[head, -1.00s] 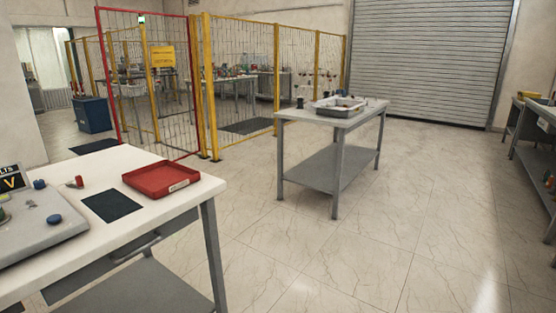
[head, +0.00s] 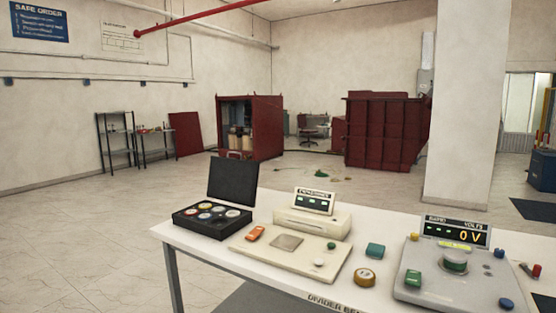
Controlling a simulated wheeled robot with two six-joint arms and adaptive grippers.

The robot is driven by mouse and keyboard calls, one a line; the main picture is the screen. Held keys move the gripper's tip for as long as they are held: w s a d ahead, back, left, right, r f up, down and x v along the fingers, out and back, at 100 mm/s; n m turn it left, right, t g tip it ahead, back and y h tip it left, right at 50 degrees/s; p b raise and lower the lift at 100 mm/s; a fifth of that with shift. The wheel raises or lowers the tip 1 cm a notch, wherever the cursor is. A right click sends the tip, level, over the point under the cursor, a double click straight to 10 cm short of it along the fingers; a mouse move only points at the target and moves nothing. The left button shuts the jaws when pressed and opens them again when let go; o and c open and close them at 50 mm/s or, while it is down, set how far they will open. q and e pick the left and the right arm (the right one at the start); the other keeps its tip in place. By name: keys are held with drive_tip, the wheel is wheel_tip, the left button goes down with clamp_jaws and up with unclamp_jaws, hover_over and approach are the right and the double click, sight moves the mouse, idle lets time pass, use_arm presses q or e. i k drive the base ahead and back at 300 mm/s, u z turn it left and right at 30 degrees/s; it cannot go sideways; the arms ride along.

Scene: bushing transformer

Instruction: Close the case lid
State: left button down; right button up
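A black case (head: 211,218) stands at the left end of the white table in the head view. Its lid (head: 233,181) is open and stands up at the back of the case. Several round pieces with coloured tops sit inside the case. Neither of my grippers shows in the head view.
On the white table (head: 183,236), a beige device (head: 297,250) with a display stands right of the case, and a grey device (head: 455,265) reading 0 V stands further right. A green block (head: 375,250) and a tape roll (head: 364,278) lie between them. Floor left of the table is clear.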

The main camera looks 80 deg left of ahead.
sight(235, 181)
drive_tip(key=u, duration=0.45)
drive_tip(key=k, duration=1.1)
drive_tip(key=u, duration=1.35)
drive_tip(key=i, duration=0.75)
drive_tip(key=u, duration=0.85)
